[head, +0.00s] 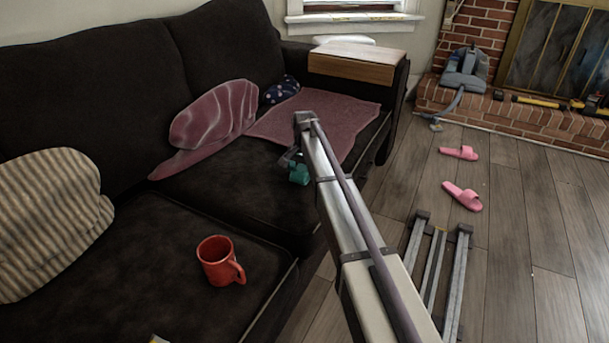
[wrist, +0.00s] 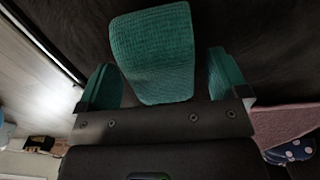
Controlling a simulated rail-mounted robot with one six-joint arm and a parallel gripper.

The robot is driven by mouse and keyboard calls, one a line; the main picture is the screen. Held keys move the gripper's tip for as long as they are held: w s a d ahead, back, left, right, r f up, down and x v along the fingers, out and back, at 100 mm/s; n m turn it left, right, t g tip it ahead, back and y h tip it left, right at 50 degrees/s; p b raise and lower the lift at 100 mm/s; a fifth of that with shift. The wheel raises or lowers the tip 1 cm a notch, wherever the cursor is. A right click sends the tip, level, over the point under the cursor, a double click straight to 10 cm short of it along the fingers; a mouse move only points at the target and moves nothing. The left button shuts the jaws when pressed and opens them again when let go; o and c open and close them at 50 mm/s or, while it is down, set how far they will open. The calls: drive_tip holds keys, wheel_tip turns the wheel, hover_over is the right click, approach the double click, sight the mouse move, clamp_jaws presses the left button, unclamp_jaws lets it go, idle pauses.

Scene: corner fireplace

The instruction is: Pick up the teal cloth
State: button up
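The teal cloth (wrist: 155,55) is a ribbed, rounded piece in the middle of the wrist view, between the two sides of my gripper (wrist: 165,80). Similar teal surfaces show at both finger positions; I cannot tell whether they are finger pads or parts of the cloth. The fingers stand wide apart, with dark gaps beside the middle piece, and do not appear shut on it. In the head view, my gripper (head: 294,160) hangs at the front edge of the sofa, with teal (head: 299,175) just below it. My arm hides part of this area.
The dark sofa (head: 130,240) carries a red mug (head: 218,262), a striped pillow (head: 50,215), a pink pillow (head: 215,112), a pink blanket (head: 350,110) and a polka-dot item (head: 281,90). A wooden armrest tray (head: 355,62) sits behind. Pink slippers (head: 462,195) lie on the floor.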

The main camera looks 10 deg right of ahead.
sight(304, 167)
drive_tip(key=c, duration=0.9)
wheel_tip(304, 167, up, 10)
drive_tip(key=p, duration=1)
drive_tip(key=shift+r, duration=0.15)
